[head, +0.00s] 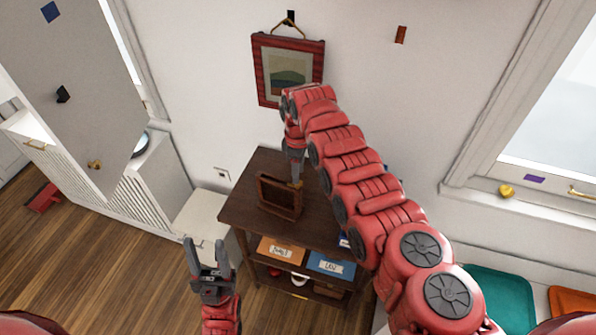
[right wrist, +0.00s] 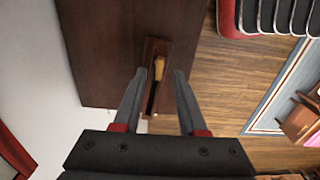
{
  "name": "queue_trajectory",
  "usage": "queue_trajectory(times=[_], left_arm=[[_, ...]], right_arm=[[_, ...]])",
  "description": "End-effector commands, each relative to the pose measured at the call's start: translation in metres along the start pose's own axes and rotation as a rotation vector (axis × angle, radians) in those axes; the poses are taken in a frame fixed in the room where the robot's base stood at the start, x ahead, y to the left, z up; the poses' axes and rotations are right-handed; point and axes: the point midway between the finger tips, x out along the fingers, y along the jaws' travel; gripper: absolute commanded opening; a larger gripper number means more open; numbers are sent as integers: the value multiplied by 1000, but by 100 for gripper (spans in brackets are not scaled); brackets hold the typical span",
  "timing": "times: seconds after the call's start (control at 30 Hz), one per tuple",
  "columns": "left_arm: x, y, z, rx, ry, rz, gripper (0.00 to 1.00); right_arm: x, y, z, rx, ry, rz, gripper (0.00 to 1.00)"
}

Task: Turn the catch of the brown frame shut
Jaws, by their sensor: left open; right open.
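The brown frame (head: 280,200) stands on the dark wooden cabinet top (head: 256,167), and its open front shows in the head view. In the right wrist view I look down on the narrow top of the frame (right wrist: 151,100). The brass-coloured catch (right wrist: 158,68) lies there, roughly along the frame's length. My right gripper (right wrist: 160,72) is open, with one finger on each side of the catch and apart from it in the picture. In the head view my right gripper (head: 294,172) is over the frame's top right end and partly hides it. My left gripper (head: 206,243) is open and empty, in front of the cabinet's left side.
A red-framed picture (head: 288,72) hangs on the wall behind the cabinet. Labelled orange (head: 281,252) and blue (head: 331,265) bins sit on the shelf below. A pale box (head: 203,221) stands left of the cabinet. A grey panel (head: 70,85) rises at the left.

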Motion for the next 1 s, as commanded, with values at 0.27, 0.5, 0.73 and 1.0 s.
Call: queue_trajectory(times=[0.27, 0.5, 0.73, 1.0], left_arm=[[-7, 0, 1, 0, 0, 0, 50], [-7, 0, 1, 0, 0, 0, 50], [-7, 0, 1, 0, 0, 0, 50], [-7, 0, 1, 0, 0, 0, 50]], right_arm=[[27, 1, -1, -1, 1, 3, 41], [29, 1, -1, -1, 2, 3, 41], [29, 0, -1, -1, 1, 2, 11], [29, 0, -1, -1, 1, 1, 0]])
